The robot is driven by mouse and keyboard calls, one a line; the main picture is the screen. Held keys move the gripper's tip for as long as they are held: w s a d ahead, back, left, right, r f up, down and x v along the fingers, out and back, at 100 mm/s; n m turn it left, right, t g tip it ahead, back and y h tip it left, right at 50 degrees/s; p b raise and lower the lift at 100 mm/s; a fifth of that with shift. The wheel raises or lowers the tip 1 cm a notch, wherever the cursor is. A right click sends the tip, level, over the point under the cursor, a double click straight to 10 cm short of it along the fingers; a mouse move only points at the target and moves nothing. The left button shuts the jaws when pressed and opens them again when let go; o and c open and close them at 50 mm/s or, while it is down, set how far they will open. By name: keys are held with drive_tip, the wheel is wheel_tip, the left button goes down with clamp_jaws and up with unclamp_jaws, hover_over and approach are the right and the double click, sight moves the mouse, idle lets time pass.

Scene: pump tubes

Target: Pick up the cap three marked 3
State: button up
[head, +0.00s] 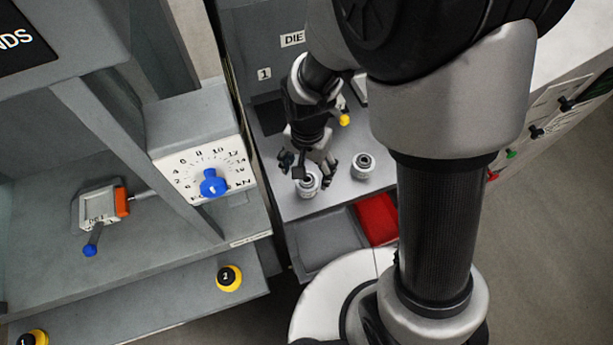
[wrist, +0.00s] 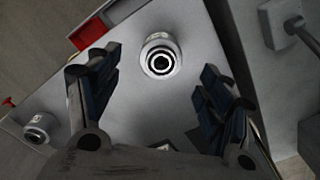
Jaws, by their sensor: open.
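Two grey round caps or fittings with dark ringed tops stand upright on the grey bench. One cap (head: 307,187) is at the left, near the bench's front edge, below my gripper (head: 310,170). The other cap (head: 363,167) is to its right. My gripper is open and empty. In the wrist view, one cap (wrist: 160,58) lies ahead between the spread fingers of my gripper (wrist: 158,66), with clear space on both sides. The other cap (wrist: 40,127) is at the lower left, outside the fingers. I cannot read a 3 on either.
A red bin (head: 377,217) and a grey tray (head: 328,240) sit at the bench's front edge. A panel with a blue knob (head: 213,184) stands to the left. A yellow-tipped part (head: 344,119) is behind my gripper. My arm hides much of the right.

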sight(307, 179)
drive_tip(key=f+b, duration=0.3)
drive_tip(key=f, duration=0.5)
drive_tip(key=shift+w+f, duration=0.15)
drive_tip(key=shift+w, duration=0.05)
drive_tip(key=shift+c, duration=0.5)
drive_tip(key=c, duration=1.3)
drive_tip(key=shift+r, duration=0.2)
